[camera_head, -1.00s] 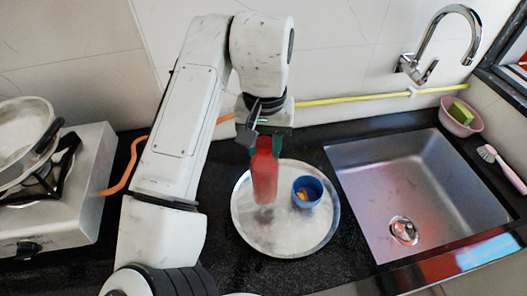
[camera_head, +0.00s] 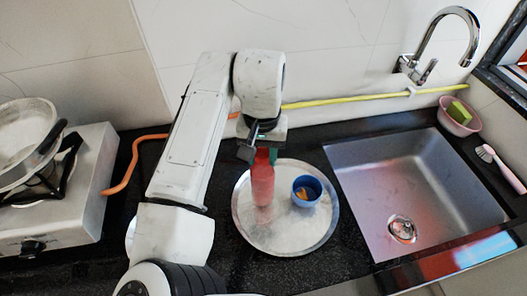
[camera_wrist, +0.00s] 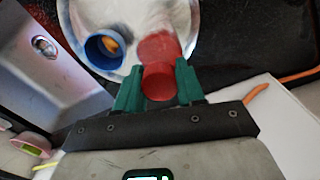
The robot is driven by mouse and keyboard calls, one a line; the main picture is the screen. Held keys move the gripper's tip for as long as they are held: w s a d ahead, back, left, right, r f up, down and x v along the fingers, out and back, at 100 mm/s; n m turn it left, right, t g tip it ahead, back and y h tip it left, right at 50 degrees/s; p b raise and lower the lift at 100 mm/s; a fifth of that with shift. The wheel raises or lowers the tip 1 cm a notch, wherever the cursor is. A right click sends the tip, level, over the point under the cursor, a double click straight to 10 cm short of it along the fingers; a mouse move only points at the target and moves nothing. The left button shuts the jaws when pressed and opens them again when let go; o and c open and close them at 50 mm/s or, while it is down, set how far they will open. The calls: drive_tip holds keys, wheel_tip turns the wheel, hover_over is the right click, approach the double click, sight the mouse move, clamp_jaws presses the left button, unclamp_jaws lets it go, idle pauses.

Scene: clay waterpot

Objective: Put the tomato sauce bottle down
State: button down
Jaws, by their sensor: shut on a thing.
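The red tomato sauce bottle (camera_head: 262,182) is upright over the left part of the round metal tray (camera_head: 286,241). My gripper (camera_head: 261,156) is shut on its top from above, and it also shows in the wrist view (camera_wrist: 157,88) with a green finger on each side of the bottle (camera_wrist: 158,82). A blue cup (camera_head: 306,191) with something orange inside stands on the tray to the right of the bottle. I cannot tell for certain whether the bottle's base touches the tray.
A steel sink (camera_head: 415,185) with a tap lies to the right. A stove (camera_head: 62,205) with a pan stands at the left. An orange hose (camera_head: 134,160) and a yellow pipe run along the wall. The tray's front part is clear.

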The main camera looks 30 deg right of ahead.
drive_tip(key=shift+f, duration=0.15)
drive_tip(key=c, duration=0.7)
unclamp_jaws()
wheel_tip(320, 180, up, 12)
drive_tip(key=shift+r+b, duration=0.2)
drive_tip(key=shift+b, duration=0.15)
